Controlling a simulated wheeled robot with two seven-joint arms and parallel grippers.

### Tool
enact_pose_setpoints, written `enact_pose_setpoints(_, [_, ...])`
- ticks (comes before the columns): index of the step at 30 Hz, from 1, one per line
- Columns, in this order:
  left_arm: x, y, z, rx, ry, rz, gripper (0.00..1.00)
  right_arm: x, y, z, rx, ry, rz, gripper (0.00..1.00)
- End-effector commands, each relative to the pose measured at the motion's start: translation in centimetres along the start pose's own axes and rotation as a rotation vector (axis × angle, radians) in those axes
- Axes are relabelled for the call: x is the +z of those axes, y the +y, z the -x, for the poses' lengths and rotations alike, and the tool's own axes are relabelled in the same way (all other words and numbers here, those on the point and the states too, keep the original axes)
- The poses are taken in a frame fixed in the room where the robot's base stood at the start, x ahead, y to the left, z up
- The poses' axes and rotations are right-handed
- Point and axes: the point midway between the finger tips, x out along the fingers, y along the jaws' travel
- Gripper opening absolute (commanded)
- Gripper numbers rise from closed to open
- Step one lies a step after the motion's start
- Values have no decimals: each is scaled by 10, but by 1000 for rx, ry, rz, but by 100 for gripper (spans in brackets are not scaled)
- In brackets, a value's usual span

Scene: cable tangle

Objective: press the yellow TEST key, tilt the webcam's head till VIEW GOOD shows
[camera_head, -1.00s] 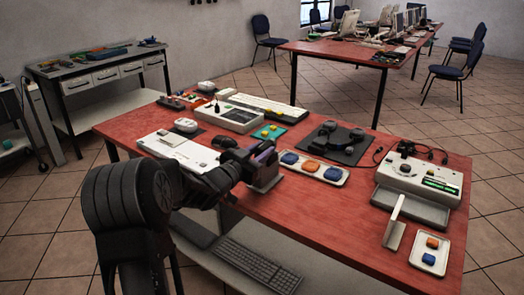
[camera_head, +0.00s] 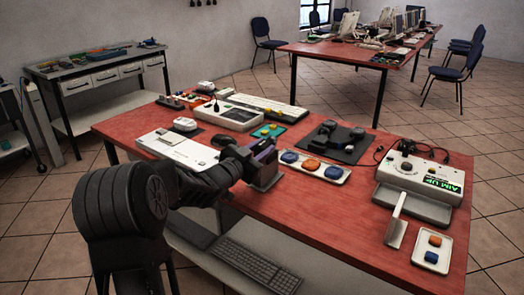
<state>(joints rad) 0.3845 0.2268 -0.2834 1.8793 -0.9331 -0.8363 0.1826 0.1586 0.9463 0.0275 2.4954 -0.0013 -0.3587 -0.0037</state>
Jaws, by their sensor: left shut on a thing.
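A pale console (camera_head: 418,184) stands at the right of the red table, with a round dial and a small screen (camera_head: 443,184) that reads AIM UP in green. My left gripper (camera_head: 262,158) is shut at the upper part of a grey upright block (camera_head: 267,176) near the table's front edge. The fingers and wrist hide what they hold; it may be the webcam's head, but I cannot tell. A yellow TEST key cannot be made out with certainty. My right gripper is not in view.
A tray of blue and orange buttons (camera_head: 313,167) lies right of the gripper. A black mat (camera_head: 337,143) with dark items lies behind it.

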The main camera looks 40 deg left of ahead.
Motion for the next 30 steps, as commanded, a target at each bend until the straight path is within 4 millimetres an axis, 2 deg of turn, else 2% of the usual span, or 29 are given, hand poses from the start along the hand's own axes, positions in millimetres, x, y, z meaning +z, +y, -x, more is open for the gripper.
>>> enact_pose_setpoints(1, [1,0,0,0,-2,1,0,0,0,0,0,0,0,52])
enact_pose_setpoints(2, [1,0,0,0,-2,1,29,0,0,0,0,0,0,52])
enact_pose_setpoints(9, [1,0,0,0,-1,2,49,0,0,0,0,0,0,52])
enact_pose_setpoints(20, [0,-1,5,-1,0,1,49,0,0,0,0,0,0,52])
enact_pose_setpoints(23, [0,-1,15,-2,0,2,49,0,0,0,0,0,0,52])
enact_pose_setpoints(30, [0,-1,54,-3,-1,3,49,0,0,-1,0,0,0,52])
